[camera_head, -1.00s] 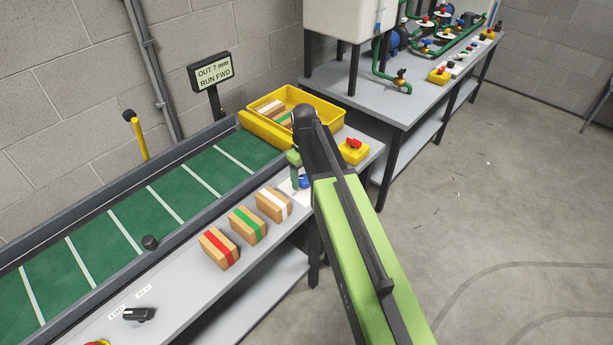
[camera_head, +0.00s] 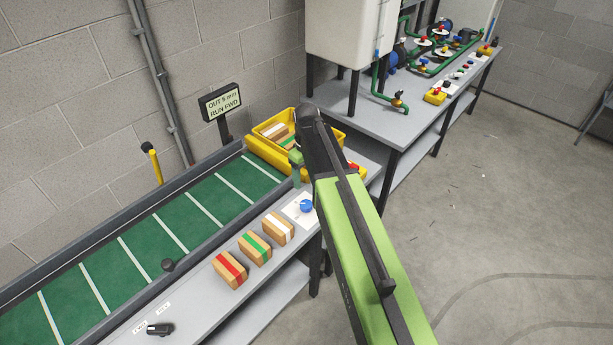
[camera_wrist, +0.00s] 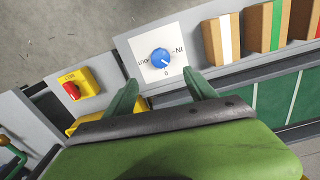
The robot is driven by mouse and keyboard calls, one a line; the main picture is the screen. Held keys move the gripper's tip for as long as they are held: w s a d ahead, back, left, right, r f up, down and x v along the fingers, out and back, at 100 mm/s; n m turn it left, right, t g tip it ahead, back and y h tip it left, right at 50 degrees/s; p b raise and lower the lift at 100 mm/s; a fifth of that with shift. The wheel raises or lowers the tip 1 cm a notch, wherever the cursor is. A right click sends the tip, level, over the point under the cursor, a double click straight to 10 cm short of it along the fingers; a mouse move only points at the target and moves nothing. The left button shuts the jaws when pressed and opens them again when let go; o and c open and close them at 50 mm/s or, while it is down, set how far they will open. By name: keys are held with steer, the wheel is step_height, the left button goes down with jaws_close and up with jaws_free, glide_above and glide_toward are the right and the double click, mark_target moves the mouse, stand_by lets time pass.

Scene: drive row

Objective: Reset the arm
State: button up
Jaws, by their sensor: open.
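My gripper (camera_head: 297,166) is at the end of my green and black arm, over the far end of the bench in the head view. In the wrist view its two green fingers (camera_wrist: 162,92) stand apart with nothing between them. A blue knob (camera_head: 306,206) on a white plate sits just in front of the gripper in the head view. In the wrist view the knob (camera_wrist: 161,57) lies beyond the fingertips, apart from them. My arm hides part of a yellow box with a red knob (camera_head: 356,170), which shows whole in the wrist view (camera_wrist: 75,86).
Three banded blocks, red (camera_head: 230,269), green (camera_head: 255,248) and white (camera_head: 279,228), stand on the bench edge beside the green conveyor (camera_head: 170,235). A yellow bin (camera_head: 335,129) holds more blocks. Floor at right is clear.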

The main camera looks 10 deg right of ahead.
step_height(320, 180, up, 4)
steer(key=shift+f+p, duration=0.1)
steer(key=shift+p, duration=1)
steer(key=s+f+m+b, duration=0.3)
steer(key=s+m, duration=0.3)
steer(key=s, duration=0.8)
steer(key=shift+s+d+f+b, duration=0.3)
steer(key=shift+s+f+b, duration=0.05)
steer(key=shift+b, duration=0.05)
stand_by(4.9)
